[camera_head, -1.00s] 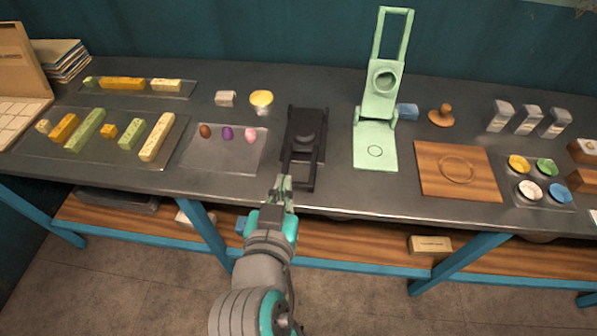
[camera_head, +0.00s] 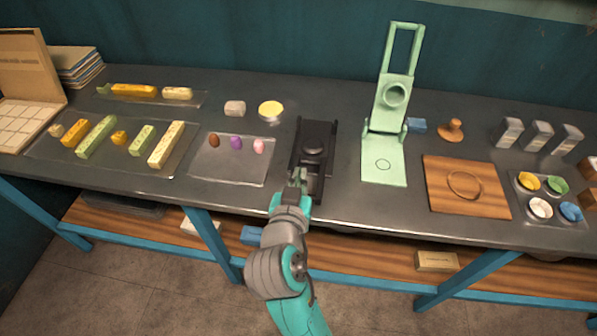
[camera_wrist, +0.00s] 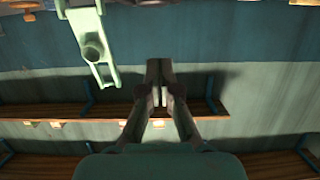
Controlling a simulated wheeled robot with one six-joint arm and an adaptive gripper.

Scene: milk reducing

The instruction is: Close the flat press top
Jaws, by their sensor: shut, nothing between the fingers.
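A black press (camera_head: 325,142) lies folded flat near the front of the table, its handle pointing toward the front edge. A pale green press (camera_head: 384,160) stands open to its right; its base lies flat and its top (camera_head: 391,93), with a round part and a loop handle, stands upright. My gripper (camera_head: 298,176) is shut and empty, at the left front of the black press, overlapping its handle in the head view; I cannot tell if they touch. In the wrist view, the shut fingers (camera_wrist: 160,83) show at centre, and the green press top (camera_wrist: 90,42) is at upper left.
A wooden board (camera_head: 465,187) and a brown knob stamp (camera_head: 451,130) lie right of the green press. A small blue block (camera_head: 416,125) is beside its hinge. A clear tray (camera_head: 232,170) with three small coloured pieces lies left of the black press.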

